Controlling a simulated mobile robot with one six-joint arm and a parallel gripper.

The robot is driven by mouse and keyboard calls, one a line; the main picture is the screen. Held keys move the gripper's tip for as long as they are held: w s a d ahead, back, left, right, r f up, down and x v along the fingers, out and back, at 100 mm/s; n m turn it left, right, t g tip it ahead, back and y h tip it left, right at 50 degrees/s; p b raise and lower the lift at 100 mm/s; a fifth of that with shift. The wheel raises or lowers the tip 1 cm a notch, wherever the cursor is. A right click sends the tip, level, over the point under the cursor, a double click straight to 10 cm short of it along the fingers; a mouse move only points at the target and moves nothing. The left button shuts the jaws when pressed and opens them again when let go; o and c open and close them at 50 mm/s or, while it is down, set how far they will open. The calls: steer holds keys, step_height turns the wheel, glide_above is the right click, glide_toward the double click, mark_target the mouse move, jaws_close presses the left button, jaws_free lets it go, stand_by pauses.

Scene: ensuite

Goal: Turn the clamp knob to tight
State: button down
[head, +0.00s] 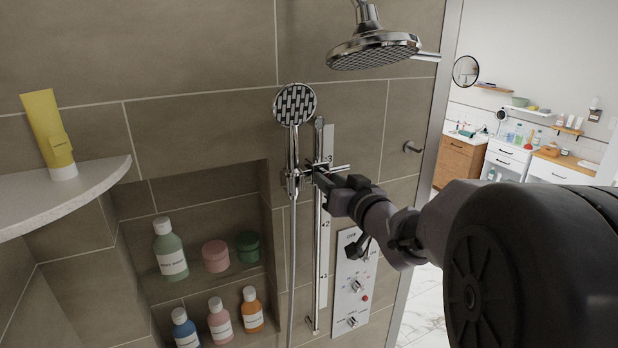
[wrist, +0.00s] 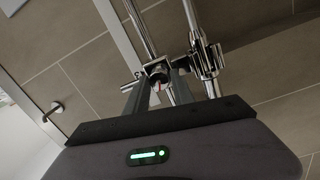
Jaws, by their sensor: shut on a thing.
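The clamp knob is a chrome cross handle (head: 340,168) on the slider of the shower rail, in the head view. My gripper (head: 322,172) is at the knob, shut on it. In the wrist view my gripper's fingers (wrist: 157,82) close around the knob's chrome hub (wrist: 157,69), with one bar of the handle sticking out to the left. The hand shower (head: 295,104) sits upright in its holder left of the rail (head: 317,250). The holder clamp (wrist: 207,58) shows right of the fingers in the wrist view. My fingers hide part of the knob.
A control panel (head: 352,285) with several knobs is below my arm. A niche (head: 205,280) with bottles and jars is at the left. A corner shelf (head: 75,195) holds a yellow tube (head: 48,130). An overhead shower (head: 373,50) hangs above; a wall hook (head: 412,147) is at right.

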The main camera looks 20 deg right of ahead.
steer(key=shift+r+m+y+p, duration=0.15)
steer(key=shift+m+p, duration=0.25)
steer(key=shift+m, duration=0.6)
steer(key=shift+m+y+p, duration=0.15)
steer(key=shift+m+p, duration=0.2)
steer(key=shift+m, duration=0.65)
steer(key=c, duration=1.1)
jaws_free()
steer(key=s, duration=1.1)
steer(key=s+r, duration=0.1)
steer(key=s, duration=0.5)
steer(key=shift+s+d+b, duration=0.2)
steer(key=shift+d+b, duration=0.15)
steer(key=shift+b, duration=0.05)
